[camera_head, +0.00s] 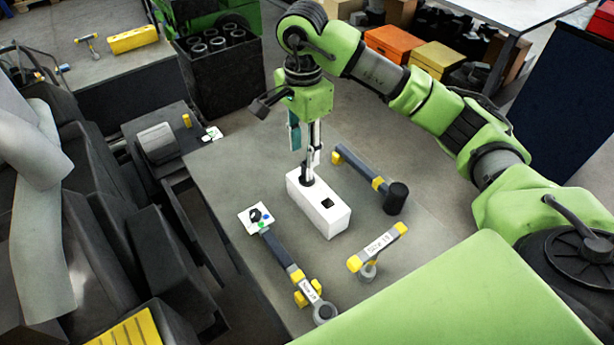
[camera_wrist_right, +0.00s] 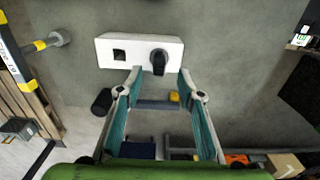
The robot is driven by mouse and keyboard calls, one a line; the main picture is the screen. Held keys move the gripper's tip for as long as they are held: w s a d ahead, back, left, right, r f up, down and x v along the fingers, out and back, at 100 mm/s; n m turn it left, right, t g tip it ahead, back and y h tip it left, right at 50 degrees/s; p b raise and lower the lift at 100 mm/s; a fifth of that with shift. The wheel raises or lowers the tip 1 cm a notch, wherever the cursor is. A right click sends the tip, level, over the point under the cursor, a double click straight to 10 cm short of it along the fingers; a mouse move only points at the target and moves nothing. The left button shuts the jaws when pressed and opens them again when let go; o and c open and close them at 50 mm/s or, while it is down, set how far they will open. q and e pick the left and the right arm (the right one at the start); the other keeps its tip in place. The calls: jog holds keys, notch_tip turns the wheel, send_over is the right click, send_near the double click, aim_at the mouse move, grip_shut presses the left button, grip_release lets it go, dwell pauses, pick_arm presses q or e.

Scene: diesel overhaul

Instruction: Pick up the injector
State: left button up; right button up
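A white block (camera_head: 325,207) stands on the grey table, with a square hole in its top. The dark injector (camera_head: 307,180) stands upright in the block's other opening. In the right wrist view the white block (camera_wrist_right: 118,52) lies just past my fingertips, and the injector (camera_wrist_right: 158,62) shows as a dark, round-topped piece in line with the gap between them. My right gripper (camera_head: 312,160) points down over the injector's end of the block. In the wrist view its two fingers (camera_wrist_right: 160,80) are apart, with nothing clamped between them. My left gripper is out of view.
A dark-headed hammer (camera_head: 372,182), a yellow-ended T-handled tool (camera_head: 378,250) and a long labelled tool (camera_head: 283,257) lie around the block. A small white card (camera_head: 257,217) with dark and coloured pieces lies left. A machine stands beside the table at left.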

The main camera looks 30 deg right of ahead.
aim_at(307, 181)
jog(key=shift+w+a+f, duration=0.1)
jog(key=shift+a+f, duration=0.15)
jog(key=shift+f, duration=0.6)
jog(key=f+p, duration=0.1)
jog(key=f, duration=0.1)
jog(key=d+f+p, duration=0.1)
jog(key=f, duration=0.1)
jog(key=shift+f+p, duration=0.1)
jog(key=shift+p, duration=0.25)
jog(key=shift+f, duration=0.35)
grip_shut()
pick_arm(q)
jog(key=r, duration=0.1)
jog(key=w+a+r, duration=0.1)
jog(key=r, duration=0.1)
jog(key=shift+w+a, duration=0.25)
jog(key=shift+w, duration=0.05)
